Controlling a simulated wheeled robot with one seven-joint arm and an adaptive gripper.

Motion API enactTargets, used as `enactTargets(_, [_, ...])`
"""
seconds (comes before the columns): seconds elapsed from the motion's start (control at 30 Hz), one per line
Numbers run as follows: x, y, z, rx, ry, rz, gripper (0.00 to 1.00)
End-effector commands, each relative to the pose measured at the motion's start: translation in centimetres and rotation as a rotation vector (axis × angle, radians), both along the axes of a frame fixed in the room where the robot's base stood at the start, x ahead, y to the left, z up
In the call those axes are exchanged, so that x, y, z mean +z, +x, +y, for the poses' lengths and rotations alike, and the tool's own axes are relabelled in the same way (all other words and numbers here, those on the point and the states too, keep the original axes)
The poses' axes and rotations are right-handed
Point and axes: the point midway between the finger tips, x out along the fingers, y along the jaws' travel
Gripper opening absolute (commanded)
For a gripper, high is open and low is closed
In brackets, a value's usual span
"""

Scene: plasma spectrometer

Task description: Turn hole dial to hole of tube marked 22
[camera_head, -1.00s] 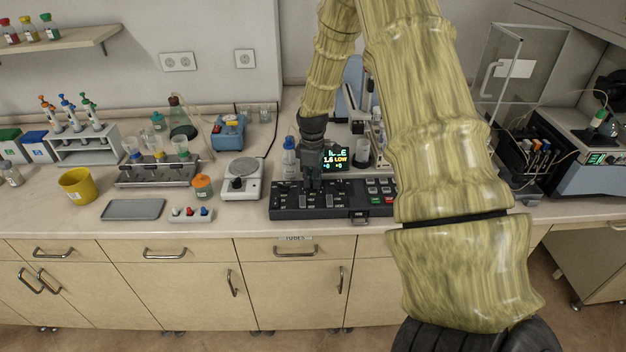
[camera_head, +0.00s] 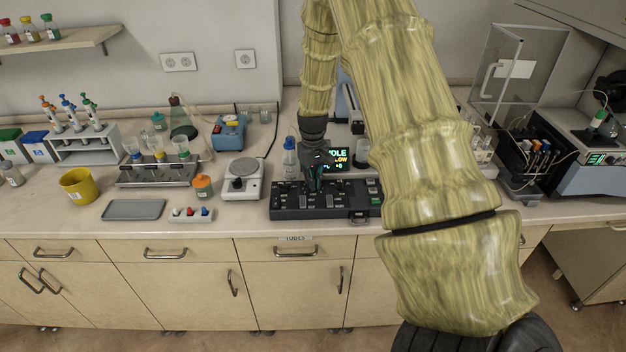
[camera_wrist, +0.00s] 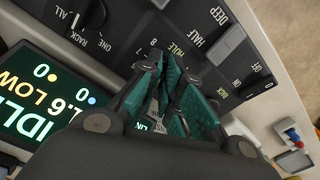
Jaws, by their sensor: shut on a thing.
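The black control panel (camera_head: 285,212) lies on the bench, and my gripper (camera_head: 317,188) points down onto it. In the wrist view, the teal fingers of my gripper (camera_wrist: 168,88) are close together beside the HOLE label (camera_wrist: 178,48). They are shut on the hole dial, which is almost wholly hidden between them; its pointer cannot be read. A few small scale numbers show near the fingertips. The display (camera_wrist: 40,105) reads IDLE, 1.6 LOW and two zeros; it also stands behind the panel in the head view (camera_head: 340,160). No tube marking 22 is legible.
Capped tubes (camera_head: 540,150) stand far right.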

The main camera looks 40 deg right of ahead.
Motion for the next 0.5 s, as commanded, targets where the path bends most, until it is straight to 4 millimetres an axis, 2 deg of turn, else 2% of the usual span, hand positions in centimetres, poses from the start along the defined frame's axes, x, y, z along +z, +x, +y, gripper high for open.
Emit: enactTargets(0.5, [0.30, 0.31, -0.23, -0.113, -0.004, -0.007, 0.00])
